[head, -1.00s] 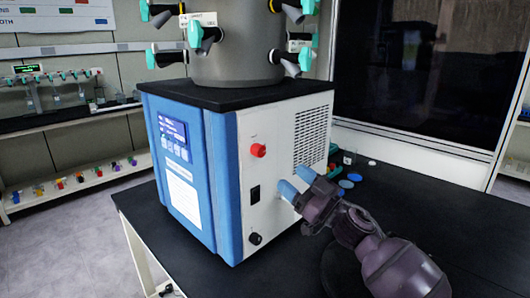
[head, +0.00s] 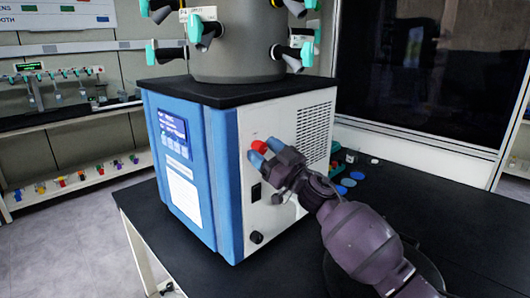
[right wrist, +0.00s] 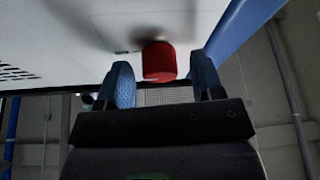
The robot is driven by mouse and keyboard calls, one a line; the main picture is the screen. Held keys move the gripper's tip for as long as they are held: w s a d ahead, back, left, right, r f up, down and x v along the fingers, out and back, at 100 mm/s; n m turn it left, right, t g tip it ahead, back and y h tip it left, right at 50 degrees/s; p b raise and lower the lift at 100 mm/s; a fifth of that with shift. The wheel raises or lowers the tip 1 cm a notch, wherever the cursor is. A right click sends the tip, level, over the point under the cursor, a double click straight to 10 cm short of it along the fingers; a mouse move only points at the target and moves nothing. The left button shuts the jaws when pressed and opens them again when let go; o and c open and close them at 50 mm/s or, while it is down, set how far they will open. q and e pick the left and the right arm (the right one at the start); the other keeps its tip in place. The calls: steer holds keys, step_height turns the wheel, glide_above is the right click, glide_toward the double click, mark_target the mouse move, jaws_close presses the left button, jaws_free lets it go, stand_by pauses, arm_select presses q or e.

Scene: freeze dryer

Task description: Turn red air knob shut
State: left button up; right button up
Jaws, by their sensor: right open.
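The red air knob (head: 260,145) sticks out of the white side panel of the blue and white freeze dryer (head: 180,228). In the right wrist view the red knob (right wrist: 159,62) is between the two blue fingertips, just beyond them, with gaps on both sides. My right gripper (head: 262,152) is open in front of the knob and covers part of it in the head view. It also shows in the right wrist view (right wrist: 163,84). My left gripper is not in view.
A black switch (head: 256,192) and a small black knob (head: 256,237) sit lower on the same panel. Blue caps (head: 348,182) lie on the black bench (head: 455,225) behind my arm. Teal-handled valves (head: 206,30) ring the grey chamber above.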

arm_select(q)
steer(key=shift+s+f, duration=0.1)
arm_select(e)
steer(key=c, duration=0.9)
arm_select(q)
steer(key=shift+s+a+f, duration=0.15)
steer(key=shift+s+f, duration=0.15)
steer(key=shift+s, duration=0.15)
